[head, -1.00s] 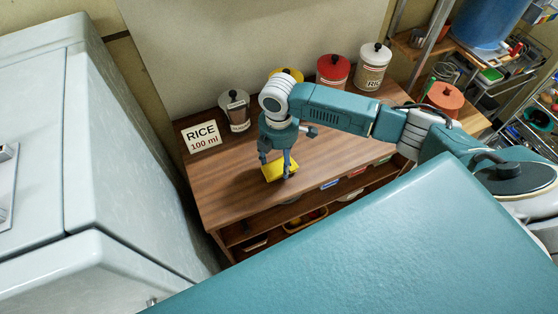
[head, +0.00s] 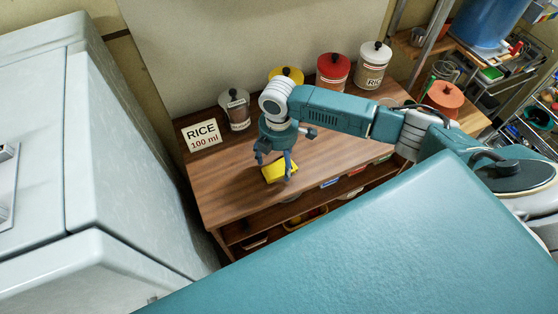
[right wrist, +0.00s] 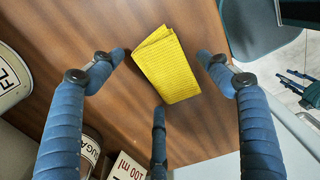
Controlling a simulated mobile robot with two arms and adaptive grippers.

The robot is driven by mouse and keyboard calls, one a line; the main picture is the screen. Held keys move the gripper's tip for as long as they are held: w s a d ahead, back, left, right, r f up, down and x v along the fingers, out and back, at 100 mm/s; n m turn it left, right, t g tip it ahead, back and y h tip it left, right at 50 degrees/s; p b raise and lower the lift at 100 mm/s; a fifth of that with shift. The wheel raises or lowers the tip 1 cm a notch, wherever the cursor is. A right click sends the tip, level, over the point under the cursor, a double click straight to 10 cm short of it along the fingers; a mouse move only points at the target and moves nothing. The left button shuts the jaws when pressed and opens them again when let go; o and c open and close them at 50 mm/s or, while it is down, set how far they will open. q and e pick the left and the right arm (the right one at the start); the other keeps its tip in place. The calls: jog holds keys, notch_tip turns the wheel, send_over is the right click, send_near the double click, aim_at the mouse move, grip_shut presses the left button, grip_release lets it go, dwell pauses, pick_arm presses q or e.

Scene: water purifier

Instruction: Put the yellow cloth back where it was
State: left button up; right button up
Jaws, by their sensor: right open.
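The yellow cloth (head: 279,173) lies folded on the brown wooden counter (head: 225,190), near its front edge. In the right wrist view the cloth (right wrist: 167,64) lies flat on the wood, in the space between the spread fingers. My right gripper (head: 275,163) points down just above the cloth. In the right wrist view its fingers (right wrist: 165,75) are open, with gaps between them and the cloth. The fingers cover part of the cloth in the head view. My left gripper is not in view.
A RICE 100 ml sign (head: 202,135) and a grey-lidded canister (head: 236,108) stand behind left. Yellow (head: 288,77), red (head: 332,72) and white (head: 373,66) canisters stand along the back. A pale cabinet (head: 130,160) borders the left. Bare counter lies left of the cloth.

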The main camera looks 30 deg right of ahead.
aim_at(278, 163)
notch_tip(278, 163, up, 11)
jog(key=b, duration=0.1)
jog(key=shift+r+b, duration=0.2)
jog(key=shift+b, duration=0.15)
dwell(0.3)
